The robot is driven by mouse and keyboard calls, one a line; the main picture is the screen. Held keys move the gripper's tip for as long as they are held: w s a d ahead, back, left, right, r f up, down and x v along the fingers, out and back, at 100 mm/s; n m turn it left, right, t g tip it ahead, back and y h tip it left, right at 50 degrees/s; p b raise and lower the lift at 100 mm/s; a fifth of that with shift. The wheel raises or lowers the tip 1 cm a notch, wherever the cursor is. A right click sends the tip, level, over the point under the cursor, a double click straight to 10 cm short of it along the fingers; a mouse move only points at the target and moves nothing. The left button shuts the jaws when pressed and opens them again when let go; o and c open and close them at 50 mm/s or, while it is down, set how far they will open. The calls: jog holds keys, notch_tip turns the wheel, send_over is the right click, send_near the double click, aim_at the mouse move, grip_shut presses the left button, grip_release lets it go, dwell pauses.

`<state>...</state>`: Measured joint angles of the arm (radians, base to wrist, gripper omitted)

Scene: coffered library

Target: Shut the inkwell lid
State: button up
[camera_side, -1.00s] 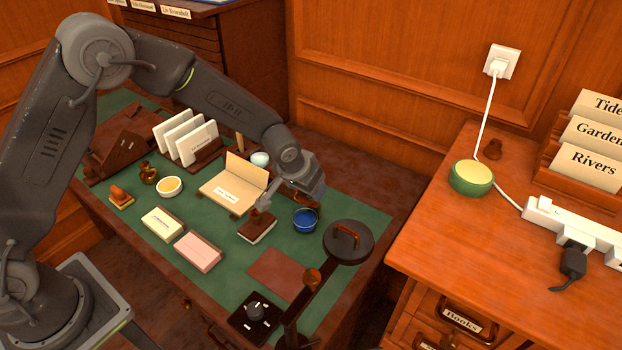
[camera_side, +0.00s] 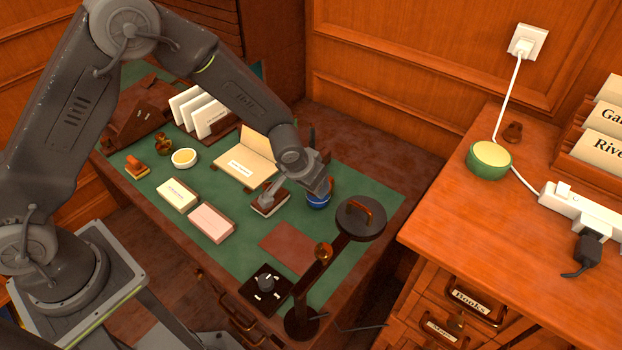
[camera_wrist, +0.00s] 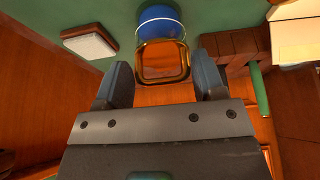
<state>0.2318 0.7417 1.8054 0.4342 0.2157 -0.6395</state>
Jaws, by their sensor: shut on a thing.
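The inkwell is a blue round pot (camera_side: 318,201) on the green desk top, mostly covered by my gripper in the side view. In the wrist view its blue body (camera_wrist: 158,20) shows at the top edge. The lid (camera_wrist: 163,76), a square brass frame with a see-through or reflective middle, stands between my fingers, next to the pot's near side.
A lamp with a round dark head (camera_side: 361,218) stands close in front of the inkwell. A blotter-like block (camera_side: 270,203) lies just left, with an open book (camera_side: 245,163) behind it. A brown mat (camera_side: 288,247) lies in front. The side cabinet (camera_side: 450,235) is to the right.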

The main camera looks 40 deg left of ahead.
jog(key=shift+s+f, duration=0.35)
jog(key=o, duration=1.3)
jog(key=shift+w+r, duration=0.15)
jog(key=shift+w, duration=0.05)
jog(key=v, duration=1.4)
jog(key=s+a+r, duration=0.6)
jog(key=s+r, duration=0.2)
jog(key=r, duration=0.3)
jog(key=shift+t, duration=0.5)
jog(key=s+a+r, duration=0.1)
jog(key=s, duration=0.3)
jog(key=s+a+r, duration=0.1)
jog(key=s, duration=0.3)
jog(key=s+a+r, duration=0.1)
jog(key=s+r, duration=0.1)
jog(key=s, duration=0.2)
jog(key=shift+s, duration=0.35)
